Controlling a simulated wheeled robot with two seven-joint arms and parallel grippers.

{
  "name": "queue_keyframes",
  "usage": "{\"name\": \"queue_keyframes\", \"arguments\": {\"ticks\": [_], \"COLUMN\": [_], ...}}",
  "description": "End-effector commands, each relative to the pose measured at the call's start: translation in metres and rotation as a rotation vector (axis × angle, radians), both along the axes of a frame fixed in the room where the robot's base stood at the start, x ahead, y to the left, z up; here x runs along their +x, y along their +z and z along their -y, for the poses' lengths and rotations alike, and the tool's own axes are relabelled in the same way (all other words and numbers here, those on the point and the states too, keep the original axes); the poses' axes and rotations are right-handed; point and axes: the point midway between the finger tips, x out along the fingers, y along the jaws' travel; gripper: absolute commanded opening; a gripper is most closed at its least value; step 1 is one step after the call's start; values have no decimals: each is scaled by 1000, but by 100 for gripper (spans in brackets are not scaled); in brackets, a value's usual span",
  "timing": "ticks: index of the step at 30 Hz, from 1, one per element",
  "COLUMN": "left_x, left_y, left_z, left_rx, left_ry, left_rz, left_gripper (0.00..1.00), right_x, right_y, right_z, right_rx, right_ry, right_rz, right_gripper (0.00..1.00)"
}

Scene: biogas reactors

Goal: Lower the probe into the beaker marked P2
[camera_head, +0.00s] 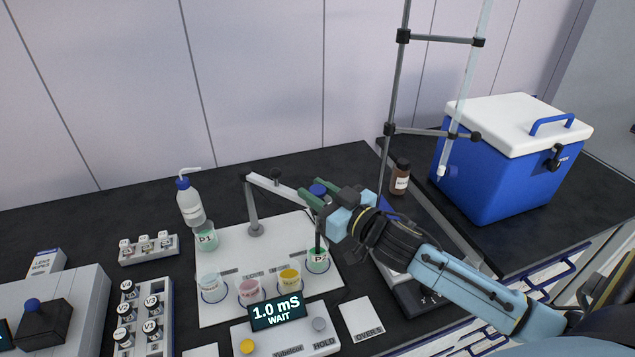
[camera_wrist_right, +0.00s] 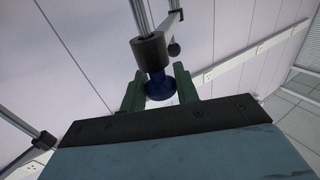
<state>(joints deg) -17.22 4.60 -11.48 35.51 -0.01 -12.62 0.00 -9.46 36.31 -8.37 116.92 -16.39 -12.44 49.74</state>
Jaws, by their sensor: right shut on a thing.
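My right gripper (camera_head: 318,191) has its green fingers on either side of the probe's blue top, below the end of the jointed holder arm (camera_head: 272,184). In the right wrist view the blue top (camera_wrist_right: 160,86) sits between the fingers, under a dark collar (camera_wrist_right: 150,50). The dark probe shaft (camera_head: 318,238) hangs upright and reaches down to the green-tinted beaker (camera_head: 318,262) at the mat's right, whose label shows a P with the rest unclear. Whether its tip touches the liquid I cannot tell. Beaker P1 (camera_head: 206,239) stands back left. My left gripper is out of view.
Several cups, one amber (camera_head: 289,281), stand in front on the white mat (camera_head: 235,264). The meter display (camera_head: 277,311) reads 1.0 mS WAIT. A wash bottle (camera_head: 190,205), brown bottle (camera_head: 400,178), tall stand (camera_head: 394,90) and blue cooler (camera_head: 500,175) stand around.

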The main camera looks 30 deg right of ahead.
Motion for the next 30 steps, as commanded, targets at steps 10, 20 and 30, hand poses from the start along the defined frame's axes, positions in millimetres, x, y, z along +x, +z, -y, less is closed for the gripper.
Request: {"name": "queue_keyframes", "arguments": {"ticks": [10, 20, 30], "left_x": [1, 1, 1], "left_y": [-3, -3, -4], "left_z": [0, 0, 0], "left_rx": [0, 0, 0], "left_ry": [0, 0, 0], "left_rz": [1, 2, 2], "left_gripper": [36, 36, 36], "right_x": [-1, 0, -10], "right_y": [-10, -9, -9], "right_z": [0, 0, 2], "right_rx": [-1, 0, 0], "right_ry": [-1, -1, -1], "right_rz": [-7, -3, -3], "right_gripper": [0, 52, 52]}}
